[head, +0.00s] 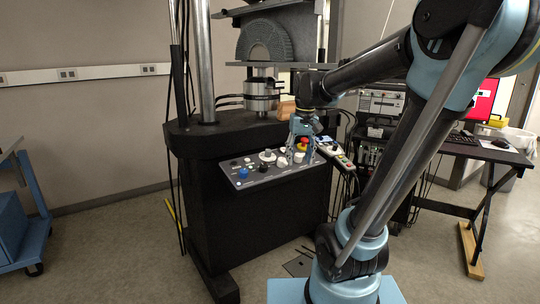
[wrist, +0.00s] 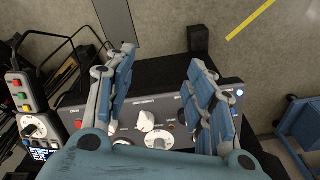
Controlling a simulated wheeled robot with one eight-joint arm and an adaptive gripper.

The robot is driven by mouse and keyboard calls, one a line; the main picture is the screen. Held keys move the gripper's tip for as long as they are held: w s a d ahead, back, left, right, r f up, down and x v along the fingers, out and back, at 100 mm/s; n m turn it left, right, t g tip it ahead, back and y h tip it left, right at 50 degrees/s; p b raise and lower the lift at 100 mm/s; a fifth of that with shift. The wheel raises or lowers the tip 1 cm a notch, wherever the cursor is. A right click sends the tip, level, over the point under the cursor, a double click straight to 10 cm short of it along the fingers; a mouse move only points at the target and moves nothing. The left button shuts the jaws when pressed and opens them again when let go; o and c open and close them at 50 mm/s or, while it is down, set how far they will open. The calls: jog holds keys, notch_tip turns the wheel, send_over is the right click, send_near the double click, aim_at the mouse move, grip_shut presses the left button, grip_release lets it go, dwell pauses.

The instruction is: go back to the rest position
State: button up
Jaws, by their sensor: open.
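My arm reaches from the right side of the head view to the front of a dark test machine. My gripper (head: 302,141) is over the machine's control panel (head: 250,178), close to a red button (head: 303,142). In the wrist view, my gripper (wrist: 162,75) has its two fingers spread wide apart with nothing between them. The control panel (wrist: 240,85) shows behind and between the fingers, with a white knob (wrist: 146,122) and a round dial (wrist: 159,139). Part of the panel is hidden by the fingers. I cannot tell whether a finger touches the panel.
A hand-held control box (wrist: 35,125) stands close to the left of my gripper. The machine's metal cylinder (head: 261,95) rises behind the panel. A desk (head: 480,150) with a red screen (head: 484,100) stands at the right. A blue cart (head: 20,215) stands at the left, with open floor between.

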jog(key=s+d+f, duration=0.3)
jog(key=s+f, duration=0.2)
jog(key=s, duration=0.1)
jog(key=s+d+f+m, duration=0.1)
jog(key=s+d+f, duration=0.1)
jog(key=s+f, duration=0.3)
jog(key=s+d+f+m+t, duration=0.1)
jog(key=s+d+f, duration=0.2)
jog(key=s+f, duration=0.2)
jog(key=shift+s+d+h, duration=0.3)
jog(key=shift+s, duration=0.7)
jog(key=shift+w+f, duration=0.25)
jog(key=shift+w, duration=0.15)
